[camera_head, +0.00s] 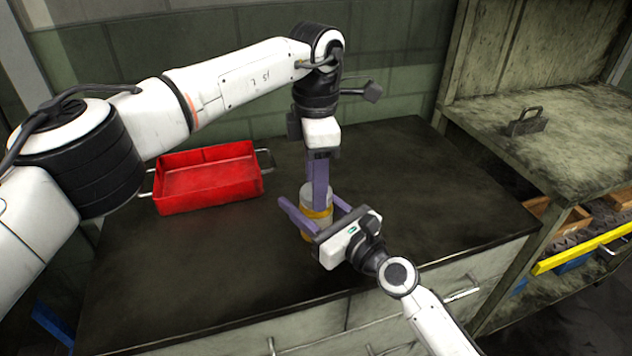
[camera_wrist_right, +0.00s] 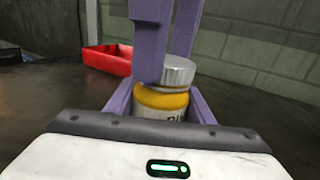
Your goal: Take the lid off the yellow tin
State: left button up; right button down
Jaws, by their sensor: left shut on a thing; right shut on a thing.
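The yellow tin (camera_head: 318,226) stands upright on the dark bench top, with a yellow upper part and a pale label with dark marks below. It also shows in the right wrist view (camera_wrist_right: 160,101). My right gripper (camera_wrist_right: 161,106) is shut on the tin's body, a purple finger on each side. The silver lid (camera_wrist_right: 178,72) sits at the tin's top, looking tilted and shifted right, with a brownish strip beneath it. My left gripper (camera_head: 318,190) comes down from above and is shut on the lid. One left finger covers part of the lid; whether it is fully free of the tin is unclear.
A red tray (camera_head: 208,185) with metal handles stands on the bench to the left. A wooden shelf unit (camera_head: 560,130) stands at the right, with a metal handle-like piece (camera_head: 527,121) on top. The bench top (camera_head: 430,190) is clear right of the tin.

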pick_arm(q)
jog(key=n, duration=0.4)
jog(key=shift+n, duration=0.4)
jog(key=n, duration=0.8)
jog(key=shift+n, duration=0.4)
jog(key=n, duration=1)
jog(key=shift+n, duration=0.4)
jog(key=n, duration=0.8)
jog(key=shift+r+n, duration=0.1)
jog(key=shift+n, duration=0.3)
jog(key=shift+r, duration=0.2)
